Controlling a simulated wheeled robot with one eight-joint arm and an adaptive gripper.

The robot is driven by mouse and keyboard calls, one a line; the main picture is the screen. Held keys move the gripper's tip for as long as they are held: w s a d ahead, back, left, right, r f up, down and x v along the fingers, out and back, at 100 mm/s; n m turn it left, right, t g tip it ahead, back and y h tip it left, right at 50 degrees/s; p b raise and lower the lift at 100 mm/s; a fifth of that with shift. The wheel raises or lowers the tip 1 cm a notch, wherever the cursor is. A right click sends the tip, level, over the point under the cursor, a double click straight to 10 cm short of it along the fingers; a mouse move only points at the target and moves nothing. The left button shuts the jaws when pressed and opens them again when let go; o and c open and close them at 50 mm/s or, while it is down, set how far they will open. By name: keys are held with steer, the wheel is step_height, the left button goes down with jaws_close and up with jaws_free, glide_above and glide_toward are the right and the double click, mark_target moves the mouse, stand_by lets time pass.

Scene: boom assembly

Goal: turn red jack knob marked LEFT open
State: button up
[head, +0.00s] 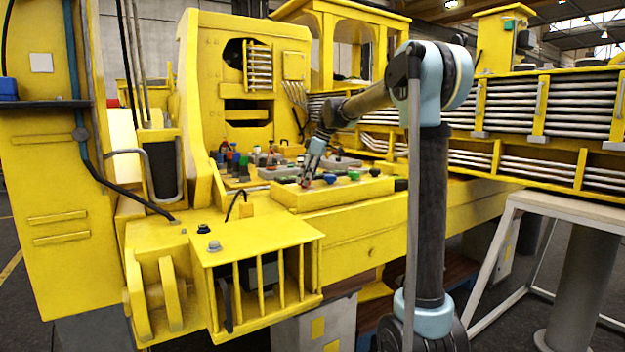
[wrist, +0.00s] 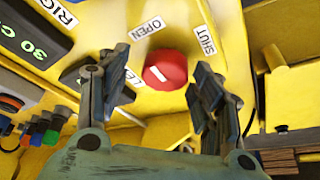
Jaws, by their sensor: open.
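The red knob (wrist: 167,69) shows in the wrist view as a round cap with a short white mark, on a yellow panel. An OPEN label (wrist: 147,28) is above it to the left and a SHUT label (wrist: 205,40) is above it to the right. A label starting "LE" (wrist: 127,78) is partly hidden behind the left finger. My gripper (wrist: 160,75) is open, one finger on each side of the knob. Contact cannot be told. In the head view my gripper (head: 309,175) points down at the yellow control box (head: 345,192).
In the head view, a blue knob (head: 328,177) and a green knob (head: 354,176) stand close to the right of my gripper. Several coloured items (head: 232,162) stand to the left. A dark display (wrist: 28,35) lies at the wrist view's upper left.

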steer(key=v, duration=1.2)
steer(key=s+d+f+m+h, duration=0.1)
steer(key=s+d+f+m, duration=0.4)
steer(key=s+f, duration=0.7)
steer(key=s+d+f+m+t+h, duration=0.1)
steer(key=s+d+f+m+h, duration=0.1)
steer(key=s+d+f+m, duration=0.3)
steer(key=s+d+f+m+h, duration=0.1)
steer(key=s+d+f+m, duration=0.4)
steer(key=s+d+f, duration=0.6)
steer(key=s+f, duration=0.9)
steer(key=s, duration=0.3)
steer(key=shift+s+m, duration=0.2)
steer(key=shift+m, duration=0.2)
